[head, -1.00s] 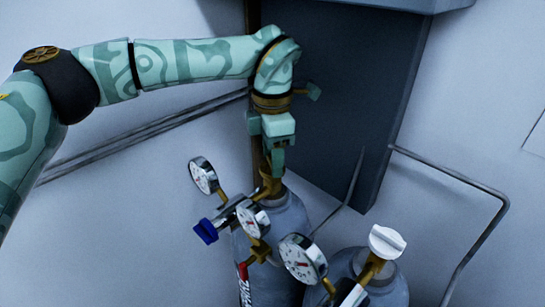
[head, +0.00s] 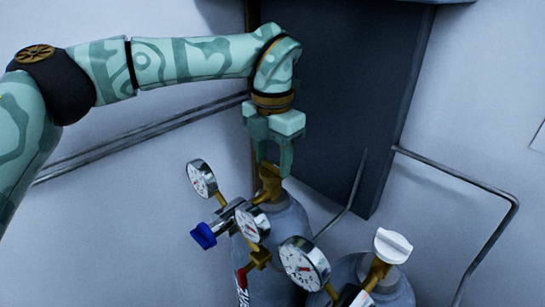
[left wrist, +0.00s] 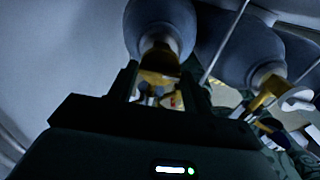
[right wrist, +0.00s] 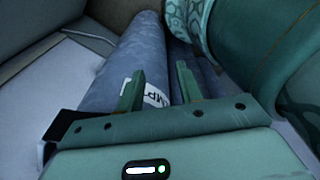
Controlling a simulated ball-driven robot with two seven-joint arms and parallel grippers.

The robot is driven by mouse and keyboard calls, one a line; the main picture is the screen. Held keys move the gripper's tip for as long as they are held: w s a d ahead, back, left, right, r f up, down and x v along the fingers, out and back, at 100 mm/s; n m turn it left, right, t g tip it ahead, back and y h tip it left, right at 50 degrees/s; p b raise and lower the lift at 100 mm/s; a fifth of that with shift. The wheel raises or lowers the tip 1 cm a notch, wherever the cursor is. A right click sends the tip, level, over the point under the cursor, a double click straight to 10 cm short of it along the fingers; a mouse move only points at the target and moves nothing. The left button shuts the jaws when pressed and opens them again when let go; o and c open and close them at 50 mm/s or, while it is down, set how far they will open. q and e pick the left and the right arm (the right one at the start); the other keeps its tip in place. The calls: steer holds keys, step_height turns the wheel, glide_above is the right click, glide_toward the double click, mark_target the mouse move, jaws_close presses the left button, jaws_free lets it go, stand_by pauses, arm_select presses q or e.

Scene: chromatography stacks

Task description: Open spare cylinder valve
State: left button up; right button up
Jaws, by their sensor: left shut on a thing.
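Two grey gas cylinders stand together in the head view, the left one (head: 283,235) and the right one (head: 392,290). My left gripper (head: 273,162) points down over the left cylinder's brass valve (head: 270,185), shut on the valve's top, which its fingers partly hide. The left wrist view shows this brass valve (left wrist: 160,60) between the two fingers. The right cylinder's valve has a white knob (head: 392,246), apart from my gripper. I cannot tell which cylinder is the spare. My right gripper (right wrist: 160,80) shows only in its wrist view, fingers apart and empty, with cylinders beyond.
Round gauges (head: 203,178) and a regulator with a blue knob (head: 204,236) stick out in front of the left cylinder. Another gauge (head: 304,263) sits by the right cylinder. A dark panel (head: 345,100) is behind, with thin wall pipes (head: 470,186) beside it.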

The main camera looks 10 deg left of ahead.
mark_target(272, 163)
arm_select(q)
steer(key=shift+r, duration=0.1)
steer(key=o, duration=1)
step_height(272, 163, up, 16)
steer(key=shift+r, duration=0.1)
